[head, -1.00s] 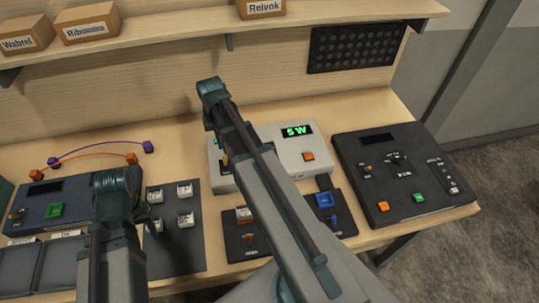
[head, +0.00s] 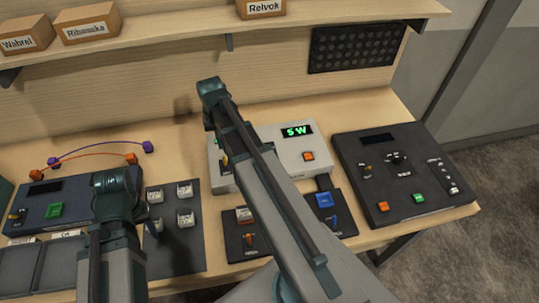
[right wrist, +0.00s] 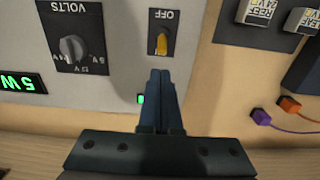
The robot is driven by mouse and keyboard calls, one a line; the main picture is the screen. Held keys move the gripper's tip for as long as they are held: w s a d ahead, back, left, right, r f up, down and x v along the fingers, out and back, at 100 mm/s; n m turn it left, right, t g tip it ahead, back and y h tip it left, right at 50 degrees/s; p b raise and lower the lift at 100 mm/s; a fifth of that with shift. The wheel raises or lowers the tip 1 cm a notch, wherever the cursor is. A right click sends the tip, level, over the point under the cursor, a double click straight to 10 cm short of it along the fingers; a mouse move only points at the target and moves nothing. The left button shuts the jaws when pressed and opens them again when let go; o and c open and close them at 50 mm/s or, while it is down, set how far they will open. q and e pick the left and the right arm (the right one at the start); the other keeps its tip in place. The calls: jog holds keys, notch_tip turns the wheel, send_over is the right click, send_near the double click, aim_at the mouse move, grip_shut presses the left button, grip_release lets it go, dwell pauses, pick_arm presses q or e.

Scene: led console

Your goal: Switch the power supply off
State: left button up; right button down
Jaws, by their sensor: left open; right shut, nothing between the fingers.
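In the right wrist view the power supply's panel (right wrist: 115,45) shows upside down. Its yellow-tipped toggle switch (right wrist: 161,44) sits on a black plate marked OFF. A small green lamp (right wrist: 140,99) glows below it. My right gripper (right wrist: 160,73) is shut and empty, its tips just short of the switch's plate; contact cannot be told. My left gripper (head: 142,213) is open, mostly hidden by its arm, beside the pad of white switches.
A dark console (head: 405,175) stands right of the power supply. A shelf (head: 190,37) with labelled boxes runs above.

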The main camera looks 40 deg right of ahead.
aim_at(224, 157)
jog(key=shift+f+b, duration=0.3)
jog(key=shift+b, duration=0.05)
jog(key=shift+f+b, duration=1.05)
jog(key=shift+f, duration=0.15)
jog(key=shift+s+a, duration=0.1)
jog(key=shift+s, duration=0.1)
jog(key=shift+s+a, duration=0.25)
jog(key=shift+s, duration=0.25)
jog(key=shift+s+a, duration=0.2)
jog(key=shift+s, duration=0.3)
dwell(0.3)
jog(key=r+p, duration=0.7)
jog(key=shift+w+d+r, duration=0.1)
jog(key=shift+w+d, duration=0.05)
jog(key=shift+w, duration=0.2)
